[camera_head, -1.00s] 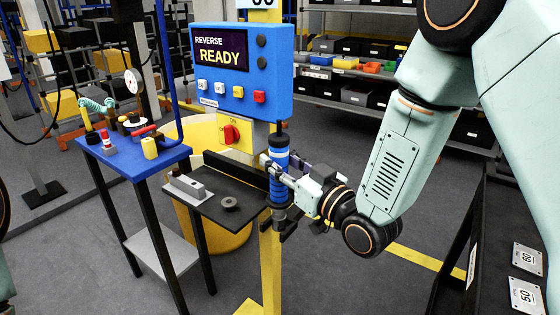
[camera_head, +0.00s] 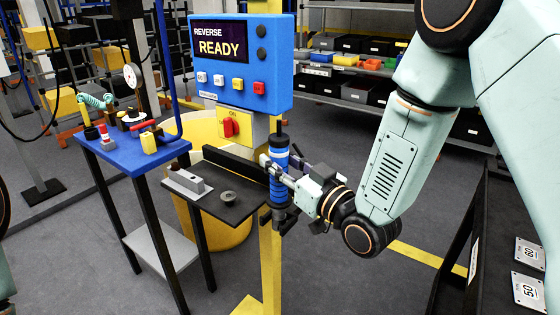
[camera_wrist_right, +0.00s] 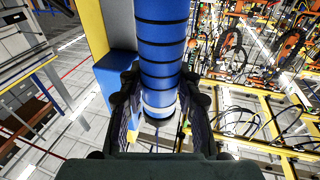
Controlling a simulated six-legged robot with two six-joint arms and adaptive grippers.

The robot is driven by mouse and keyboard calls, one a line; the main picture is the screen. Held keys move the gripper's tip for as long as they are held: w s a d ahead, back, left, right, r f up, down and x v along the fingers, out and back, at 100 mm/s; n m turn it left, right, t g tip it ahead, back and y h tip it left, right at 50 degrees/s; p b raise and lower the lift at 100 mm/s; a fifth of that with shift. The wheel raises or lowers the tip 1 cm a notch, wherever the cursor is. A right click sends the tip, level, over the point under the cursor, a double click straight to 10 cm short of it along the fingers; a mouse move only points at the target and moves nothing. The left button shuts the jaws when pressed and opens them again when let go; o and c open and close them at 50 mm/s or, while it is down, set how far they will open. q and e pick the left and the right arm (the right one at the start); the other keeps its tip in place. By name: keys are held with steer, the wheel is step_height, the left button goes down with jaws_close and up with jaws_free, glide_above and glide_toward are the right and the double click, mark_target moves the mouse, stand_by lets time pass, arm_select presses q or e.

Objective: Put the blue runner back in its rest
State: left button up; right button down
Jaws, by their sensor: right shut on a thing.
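The blue runner (camera_head: 279,164) is an upright blue cylinder with dark bands, standing against the yellow post below the control panel. My right gripper (camera_head: 274,168) is shut on it from the right side. In the right wrist view the runner (camera_wrist_right: 162,50) runs down between the two dark fingers of my right gripper (camera_wrist_right: 158,108), with a white band near its lower end. Dark brackets (camera_head: 287,216) show at the runner's lower end on the post; I cannot tell whether the runner sits in them. My left gripper is not in view.
The blue control panel (camera_head: 243,62) reads "REVERSE READY" above the runner. A dark shelf (camera_head: 236,208) with a grey block and ring is left of it. A blue table (camera_head: 118,158) with tools stands further left. A black rack (camera_head: 480,230) is at right.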

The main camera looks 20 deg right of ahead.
steer(key=shift+f+b, duration=1.45)
steer(key=shift+f, duration=0.25)
steer(key=c, duration=0.9)
jaws_free()
steer(key=shift+o, duration=0.2)
steer(key=shift+f, duration=0.2)
steer(key=r+v, duration=0.1)
steer(key=v, duration=1.1)
steer(key=shift+f, duration=0.4)
